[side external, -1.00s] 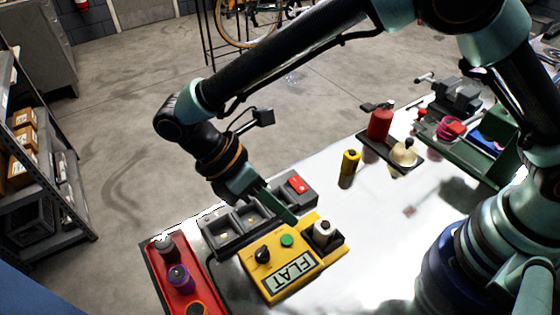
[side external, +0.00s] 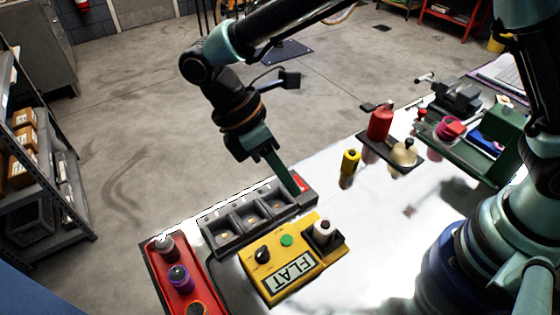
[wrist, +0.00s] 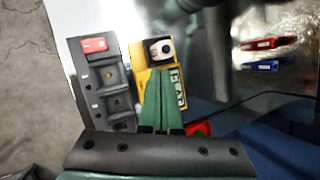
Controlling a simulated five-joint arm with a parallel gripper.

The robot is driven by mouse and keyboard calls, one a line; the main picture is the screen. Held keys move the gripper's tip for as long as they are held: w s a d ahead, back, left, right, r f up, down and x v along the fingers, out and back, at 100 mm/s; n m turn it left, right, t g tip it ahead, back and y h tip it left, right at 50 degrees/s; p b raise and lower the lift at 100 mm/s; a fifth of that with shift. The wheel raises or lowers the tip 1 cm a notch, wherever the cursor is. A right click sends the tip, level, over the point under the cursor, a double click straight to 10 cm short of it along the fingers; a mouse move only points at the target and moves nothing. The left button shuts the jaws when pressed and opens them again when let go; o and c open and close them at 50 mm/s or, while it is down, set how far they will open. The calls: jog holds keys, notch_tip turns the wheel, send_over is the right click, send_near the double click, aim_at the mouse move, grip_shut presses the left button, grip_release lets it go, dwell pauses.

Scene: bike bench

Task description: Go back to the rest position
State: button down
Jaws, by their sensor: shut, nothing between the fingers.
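My gripper (side external: 292,188) is shut and empty, its green fingers together. In the side external view its tips are above the far right end of the grey compartment tray (side external: 229,241), in front of the red switch there. In the wrist view the shut fingers (wrist: 161,72) point up the picture, over the yellow box (wrist: 139,52). I cannot tell the exact height of the tips above the bench.
A red tray (side external: 158,271) stands left. A yellow bottle (side external: 350,162), red bottle (side external: 380,123) and vise (side external: 456,95) stand toward the right. The bench between is mostly clear.

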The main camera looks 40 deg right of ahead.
jog(key=d+r+m+t+y, duration=0.1)
jog(key=d+r+m+t, duration=0.2)
jog(key=d, duration=0.5)
jog(key=d+r+m+t+y, duration=0.1)
jog(key=d+r+m+t, duration=0.2)
jog(key=d+m, duration=0.4)
jog(key=d+r+m+t+y, duration=0.1)
jog(key=d+r+m+t, duration=0.3)
jog(key=d, duration=0.5)
jog(key=shift+w+r+m+y, duration=0.45)
jog(key=shift+r+m, duration=0.15)
jog(key=shift+r, duration=0.2)
